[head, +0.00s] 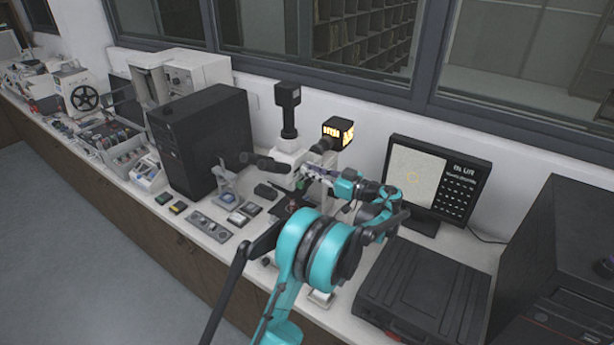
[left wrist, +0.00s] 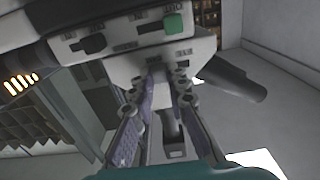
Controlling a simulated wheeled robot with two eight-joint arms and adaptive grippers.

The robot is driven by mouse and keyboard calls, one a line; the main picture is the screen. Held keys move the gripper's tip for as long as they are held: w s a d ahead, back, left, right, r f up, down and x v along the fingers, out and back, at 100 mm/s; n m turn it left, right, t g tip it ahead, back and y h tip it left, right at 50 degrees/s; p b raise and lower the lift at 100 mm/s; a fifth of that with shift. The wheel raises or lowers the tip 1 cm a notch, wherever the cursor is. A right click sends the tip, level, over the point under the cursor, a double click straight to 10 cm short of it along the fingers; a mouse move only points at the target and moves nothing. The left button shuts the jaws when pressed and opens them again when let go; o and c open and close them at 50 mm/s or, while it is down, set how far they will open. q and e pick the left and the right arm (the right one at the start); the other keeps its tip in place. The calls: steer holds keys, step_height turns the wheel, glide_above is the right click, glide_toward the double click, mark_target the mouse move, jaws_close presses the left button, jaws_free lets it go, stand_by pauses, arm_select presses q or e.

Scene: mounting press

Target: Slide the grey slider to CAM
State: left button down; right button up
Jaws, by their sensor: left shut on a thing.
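The microscope (head: 291,160) stands on the bench against the wall, with a black camera (head: 288,95) on top. My left gripper (head: 312,173) is at its head, partly hidden by my teal wrist. In the left wrist view, my left gripper (left wrist: 168,72) has its fingers close together at the microscope's light grey body (left wrist: 135,65), shut on a small part that I take to be the grey slider. That part is mostly hidden between the fingertips. Beside it, a labelled panel carries a black knob (left wrist: 92,44) and a green knob (left wrist: 174,23). I cannot read a CAM label.
Black eyepieces (left wrist: 228,78) are close to my left gripper. A black computer tower (head: 204,143) stands left, and a black case (head: 424,290) lies front right.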

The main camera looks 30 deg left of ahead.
arm_select(q)
steer(key=shift+w+r, duration=0.1)
steer(key=shift+r, duration=0.05)
steer(key=c, duration=1.7)
jaws_free()
steer(key=shift+w, duration=0.1)
steer(key=shift+o, duration=1.1)
steer(key=shift+w, duration=0.15)
steer(key=s+d, duration=0.1)
steer(key=d, duration=1.1)
